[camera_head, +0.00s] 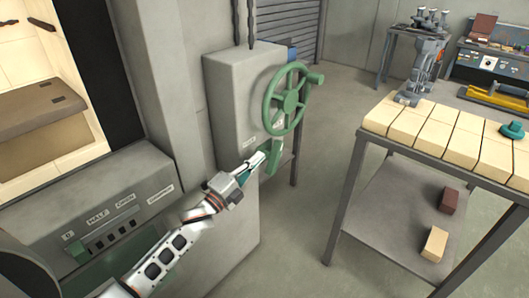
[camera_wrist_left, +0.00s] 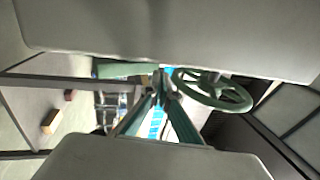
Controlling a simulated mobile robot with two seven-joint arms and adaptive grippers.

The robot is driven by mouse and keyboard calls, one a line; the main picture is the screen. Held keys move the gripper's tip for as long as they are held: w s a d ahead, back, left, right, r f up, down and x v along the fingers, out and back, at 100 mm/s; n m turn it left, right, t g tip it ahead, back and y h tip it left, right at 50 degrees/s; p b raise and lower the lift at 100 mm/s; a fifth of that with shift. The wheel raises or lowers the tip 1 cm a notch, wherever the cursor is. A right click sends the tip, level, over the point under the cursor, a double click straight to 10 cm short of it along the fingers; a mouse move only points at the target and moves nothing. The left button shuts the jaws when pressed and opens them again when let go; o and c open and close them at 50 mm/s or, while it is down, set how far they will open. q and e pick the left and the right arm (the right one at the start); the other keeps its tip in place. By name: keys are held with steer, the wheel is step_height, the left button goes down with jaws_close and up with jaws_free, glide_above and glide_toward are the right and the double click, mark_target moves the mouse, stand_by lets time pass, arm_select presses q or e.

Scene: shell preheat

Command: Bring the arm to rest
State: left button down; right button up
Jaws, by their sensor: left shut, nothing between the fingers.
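My left arm comes in from the lower left in the head view. Its gripper (camera_head: 259,160) is shut and empty, beside a green lever (camera_head: 274,157) on the grey control box (camera_head: 232,95). I cannot tell whether the fingertips touch the lever. A green handwheel (camera_head: 288,100) sits above the lever on the box. In the left wrist view the gripper's fingers (camera_wrist_left: 161,88) come together in front of the camera, and the handwheel (camera_wrist_left: 215,92) shows to their right. My right gripper is not in view.
A metal table (camera_head: 359,165) with pale bricks (camera_head: 428,126) stands at the right. A dark red brick (camera_head: 449,201) and a pale brick (camera_head: 434,244) lie on its lower shelf. A panel with a green slider (camera_head: 77,250) is at the lower left. Floor between box and table is clear.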

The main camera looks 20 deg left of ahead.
arm_select(q)
steer(key=shift+s+a+f, duration=0.1)
steer(key=shift+s+a, duration=0.15)
steer(key=shift+s, duration=0.35)
steer(key=s+d+f+n+g+y, duration=0.1)
steer(key=s+d+f+n+g, duration=0.1)
steer(key=s+f+n, duration=0.4)
steer(key=s+d+f+n+g+y+p, duration=0.1)
steer(key=s+d+f+n+g+y, duration=0.1)
steer(key=s+f+n, duration=0.4)
steer(key=s+d+f+n+g+y+p, duration=0.1)
steer(key=s+d+f+n+g, duration=0.2)
steer(key=s+f, duration=0.9)
steer(key=s+n+g, duration=0.2)
steer(key=s, duration=0.7)
steer(key=shift+s+d+n+y, duration=0.2)
steer(key=shift+s+n+y, duration=0.1)
steer(key=shift+n, duration=0.1)
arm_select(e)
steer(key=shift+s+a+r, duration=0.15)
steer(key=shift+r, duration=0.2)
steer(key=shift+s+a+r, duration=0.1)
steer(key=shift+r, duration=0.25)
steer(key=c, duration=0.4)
arm_select(q)
steer(key=shift+a, duration=0.1)
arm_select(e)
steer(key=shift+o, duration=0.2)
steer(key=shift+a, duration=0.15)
